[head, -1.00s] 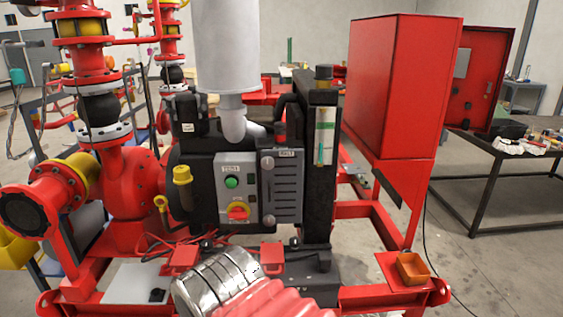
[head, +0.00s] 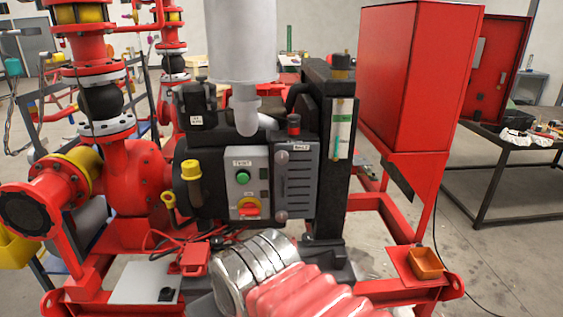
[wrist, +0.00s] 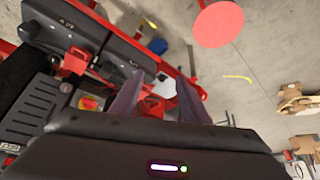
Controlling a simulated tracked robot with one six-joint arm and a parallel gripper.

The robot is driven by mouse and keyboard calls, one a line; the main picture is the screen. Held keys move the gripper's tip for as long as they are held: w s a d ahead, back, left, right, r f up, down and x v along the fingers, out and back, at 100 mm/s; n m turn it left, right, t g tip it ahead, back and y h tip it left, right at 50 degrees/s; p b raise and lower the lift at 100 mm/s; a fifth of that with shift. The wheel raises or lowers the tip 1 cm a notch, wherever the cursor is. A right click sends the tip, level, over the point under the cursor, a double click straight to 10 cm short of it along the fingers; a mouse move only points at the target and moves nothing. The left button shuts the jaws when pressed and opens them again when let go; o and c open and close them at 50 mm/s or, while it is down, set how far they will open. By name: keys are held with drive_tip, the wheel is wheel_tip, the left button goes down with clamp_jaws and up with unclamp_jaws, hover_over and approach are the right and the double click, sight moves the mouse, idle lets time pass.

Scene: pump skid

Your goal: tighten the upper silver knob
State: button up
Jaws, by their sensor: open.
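The upper silver knob (head: 282,157) sits at the top left of the grey slotted panel (head: 298,185) on the pump skid, beside a small white label. A second, lower silver knob (head: 281,216) is at the panel's bottom left. In the wrist view the slotted panel (wrist: 28,108) is at the left, with one silver knob (wrist: 65,87), apparently the lower one, at its edge. The upper knob is not visible there. My gripper (wrist: 157,95) is open and empty, its fingers apart over red skid frame, to the right of the panel. Its fingers cannot be made out in the head view.
Left of the slotted panel is a control box with a green button (head: 243,178) and a red rotary switch (head: 249,208). A black post with a gauge (head: 340,128) stands right of it. A red cabinet (head: 409,80) rises further right.

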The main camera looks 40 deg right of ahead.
drive_tip(key=shift+o, duration=1.3)
drive_tip(key=w+d+m+t+h, duration=0.1)
drive_tip(key=w+d+m+t, duration=0.2)
drive_tip(key=w+m, duration=0.6)
drive_tip(key=shift+w+d+r, duration=0.45)
drive_tip(key=shift+w+d, duration=0.25)
drive_tip(key=shift+d, duration=0.5)
drive_tip(key=w+d+r+m+t+h, duration=0.1)
drive_tip(key=w+d+m+t+h, duration=0.1)
drive_tip(key=d+m, duration=0.6)
drive_tip(key=w+d+r+m+t+h, duration=0.2)
drive_tip(key=w+d+m+h, duration=0.2)
drive_tip(key=d+m, duration=0.4)
drive_tip(key=w+d+r+m+t+h, duration=0.2)
drive_tip(key=d+m+h, duration=0.1)
drive_tip(key=d+m, duration=0.5)
drive_tip(key=shift+w+r+m, duration=0.2)
drive_tip(key=shift+w+m, duration=0.2)
drive_tip(key=shift+w, duration=0.15)
